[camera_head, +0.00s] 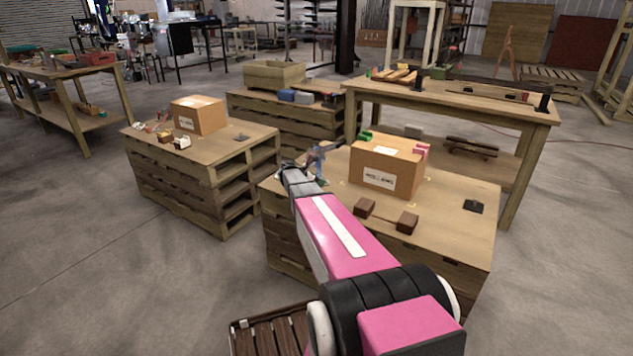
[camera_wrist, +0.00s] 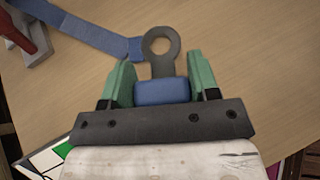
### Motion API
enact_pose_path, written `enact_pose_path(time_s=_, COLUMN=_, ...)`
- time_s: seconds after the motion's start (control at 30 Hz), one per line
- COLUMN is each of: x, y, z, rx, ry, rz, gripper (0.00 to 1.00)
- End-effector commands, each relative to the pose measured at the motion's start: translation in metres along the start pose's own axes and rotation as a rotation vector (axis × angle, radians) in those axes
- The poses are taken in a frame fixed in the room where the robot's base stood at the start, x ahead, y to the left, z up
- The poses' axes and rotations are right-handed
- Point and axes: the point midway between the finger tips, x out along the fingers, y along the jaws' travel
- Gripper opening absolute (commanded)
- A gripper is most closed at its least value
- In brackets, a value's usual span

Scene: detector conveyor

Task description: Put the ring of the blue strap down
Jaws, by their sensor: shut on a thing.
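In the wrist view, my gripper (camera_wrist: 162,88) has green fingers closed on a blue block at the base of a dark grey ring (camera_wrist: 160,45). The ring has a round hole and points away from my gripper, over a wooden top. The blue strap (camera_wrist: 85,30) runs from near the ring to the upper left. How the strap joins the held blue part (camera_wrist: 163,91) cannot be told. In the head view, my gripper (camera_head: 318,160) is at the left of the near pallet stack (camera_head: 460,195), small and partly hidden by my arm.
A cardboard box (camera_head: 385,168) stands on the same stack, right of my gripper. A red and grey item (camera_wrist: 30,30) is at the wrist view's upper left.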

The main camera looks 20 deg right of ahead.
Motion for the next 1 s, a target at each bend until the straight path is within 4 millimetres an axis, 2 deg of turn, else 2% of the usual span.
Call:
enact_pose_path(time_s=0.3, x=0.001, y=0.000, z=-0.002, rx=0.000, ry=-0.001, rz=0.000, gripper=0.28)
enact_pose_path(time_s=0.33, x=0.001, y=0.000, z=-0.002, rx=0.001, ry=0.000, rz=0.000, gripper=0.65)
enact_pose_path(time_s=0.4, x=0.001, y=0.000, z=-0.002, rx=0.001, ry=0.000, rz=0.000, gripper=0.81)
enact_pose_path(time_s=0.77, x=-0.003, y=-0.001, z=0.001, rx=0.000, ry=-0.001, rz=0.000, gripper=0.81)
enact_pose_path(time_s=0.87, x=-0.015, y=-0.001, z=0.000, rx=0.000, ry=-0.001, rz=0.001, gripper=0.81)
enact_pose_path(time_s=1.0, x=-0.041, y=-0.001, z=0.001, rx=0.000, ry=-0.001, rz=0.002, gripper=0.81)
